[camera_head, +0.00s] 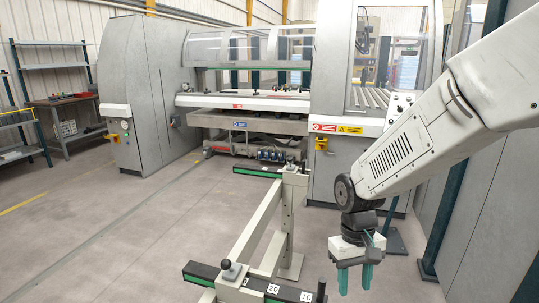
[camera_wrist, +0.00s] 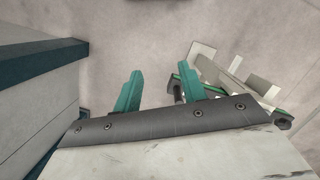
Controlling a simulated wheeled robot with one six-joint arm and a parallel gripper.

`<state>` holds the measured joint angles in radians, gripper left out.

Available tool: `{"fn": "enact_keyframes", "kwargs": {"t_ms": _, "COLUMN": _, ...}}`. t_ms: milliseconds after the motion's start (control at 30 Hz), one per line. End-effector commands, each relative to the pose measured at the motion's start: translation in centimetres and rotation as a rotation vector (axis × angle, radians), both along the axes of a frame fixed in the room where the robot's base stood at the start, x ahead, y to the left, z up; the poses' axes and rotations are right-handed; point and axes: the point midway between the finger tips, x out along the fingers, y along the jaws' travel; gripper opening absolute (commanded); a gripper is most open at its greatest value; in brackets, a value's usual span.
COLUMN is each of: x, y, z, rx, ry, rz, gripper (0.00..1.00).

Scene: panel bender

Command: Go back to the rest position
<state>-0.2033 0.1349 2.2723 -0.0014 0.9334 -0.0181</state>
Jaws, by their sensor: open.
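My gripper (camera_head: 355,278) hangs from my arm at the lower right of the head view, pointing down. Its two teal fingers are apart with nothing between them. In the wrist view the gripper (camera_wrist: 160,92) shows the same two spread fingers above bare floor. My arm reaches in from the right edge of the head view.
A pale support frame (camera_head: 262,240) with green-edged black rails stands left of my gripper. The grey panel bender (camera_head: 240,125) fills the back. A grey panel (camera_wrist: 35,100) is close at the left of the wrist view. Open floor (camera_head: 130,235) lies at the left.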

Motion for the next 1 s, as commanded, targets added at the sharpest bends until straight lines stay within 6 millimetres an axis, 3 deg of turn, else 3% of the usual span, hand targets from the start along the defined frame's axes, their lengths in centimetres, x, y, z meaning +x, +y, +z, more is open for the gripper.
{"fn": "enact_keyframes", "kwargs": {"t_ms": 100, "x": -3.4, "y": -1.7, "z": 3.8, "rx": 0.001, "ry": -0.011, "rz": -0.033, "gripper": 0.41}}
{"fn": "enact_keyframes", "kwargs": {"t_ms": 300, "x": -9.3, "y": -4.2, "z": 8.7, "rx": 0.004, "ry": -0.045, "rz": -0.092, "gripper": 0.41}}
{"fn": "enact_keyframes", "kwargs": {"t_ms": 600, "x": -16.7, "y": -6.7, "z": 13.0, "rx": 0.018, "ry": -0.177, "rz": -0.176, "gripper": 0.41}}
{"fn": "enact_keyframes", "kwargs": {"t_ms": 767, "x": -18.2, "y": -7.4, "z": 14.3, "rx": 0.026, "ry": -0.267, "rz": -0.205, "gripper": 0.41}}
{"fn": "enact_keyframes", "kwargs": {"t_ms": 1000, "x": -18.5, "y": -7.7, "z": 15.2, "rx": 0.029, "ry": -0.315, "rz": -0.224, "gripper": 0.41}}
